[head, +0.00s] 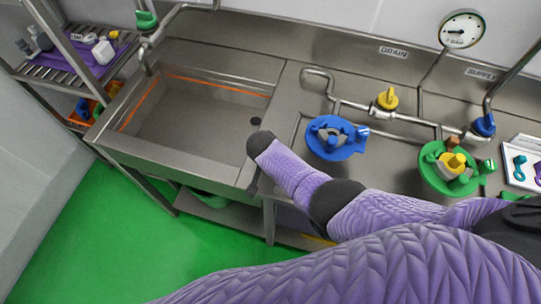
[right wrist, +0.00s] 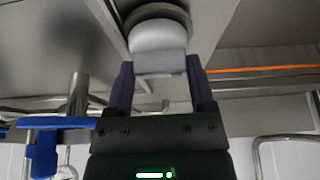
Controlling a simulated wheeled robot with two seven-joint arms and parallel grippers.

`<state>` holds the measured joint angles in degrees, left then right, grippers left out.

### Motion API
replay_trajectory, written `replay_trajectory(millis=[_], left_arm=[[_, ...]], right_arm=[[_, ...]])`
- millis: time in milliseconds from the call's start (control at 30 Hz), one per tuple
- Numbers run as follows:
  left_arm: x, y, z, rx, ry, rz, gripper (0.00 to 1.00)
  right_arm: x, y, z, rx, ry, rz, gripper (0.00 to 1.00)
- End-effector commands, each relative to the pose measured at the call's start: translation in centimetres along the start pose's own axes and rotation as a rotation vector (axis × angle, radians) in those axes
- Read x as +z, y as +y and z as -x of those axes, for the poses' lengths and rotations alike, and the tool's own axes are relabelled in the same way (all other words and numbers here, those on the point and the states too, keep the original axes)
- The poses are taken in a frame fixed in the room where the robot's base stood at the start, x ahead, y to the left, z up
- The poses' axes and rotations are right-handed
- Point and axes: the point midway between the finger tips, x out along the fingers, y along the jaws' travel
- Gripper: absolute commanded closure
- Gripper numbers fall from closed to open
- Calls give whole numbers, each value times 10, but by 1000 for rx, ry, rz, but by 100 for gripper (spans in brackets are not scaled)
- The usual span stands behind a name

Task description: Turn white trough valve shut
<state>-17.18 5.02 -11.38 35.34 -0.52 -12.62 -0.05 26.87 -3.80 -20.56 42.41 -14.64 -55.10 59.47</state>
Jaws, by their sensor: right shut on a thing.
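The white trough valve (right wrist: 158,38) shows in the right wrist view as a pale rounded knob with a flat grey-white handle, under a grey ring. My right gripper (right wrist: 160,76) is shut on its handle, one dark purple finger on each side. In the head view my right arm reaches to the front right corner of the steel trough (head: 190,112). The valve and fingers are hidden there behind my arm. The trough has an orange line around its inside and a dark drain hole. Its valve's exact turn angle cannot be told. My left gripper is not in view.
A pipe with a yellow valve (head: 387,98) and a blue valve (head: 484,125) runs behind. A shelf rack (head: 75,57) stands at the left.

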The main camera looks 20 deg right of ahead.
Motion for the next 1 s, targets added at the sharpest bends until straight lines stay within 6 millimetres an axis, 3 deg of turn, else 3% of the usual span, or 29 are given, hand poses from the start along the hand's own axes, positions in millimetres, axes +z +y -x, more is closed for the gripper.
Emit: replay_trajectory(millis=[667, 700, 833, 1000], left_arm=[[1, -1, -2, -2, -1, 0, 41], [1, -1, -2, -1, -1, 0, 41], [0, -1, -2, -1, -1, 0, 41], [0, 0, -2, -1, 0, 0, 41]], right_arm=[[-1, -1, 1, 21, 2, -55, 89], [-1, -1, 1, 21, 2, -55, 28], [-1, 0, 0, 22, 2, -55, 0], [-1, 0, 0, 22, 1, -54, 0]])
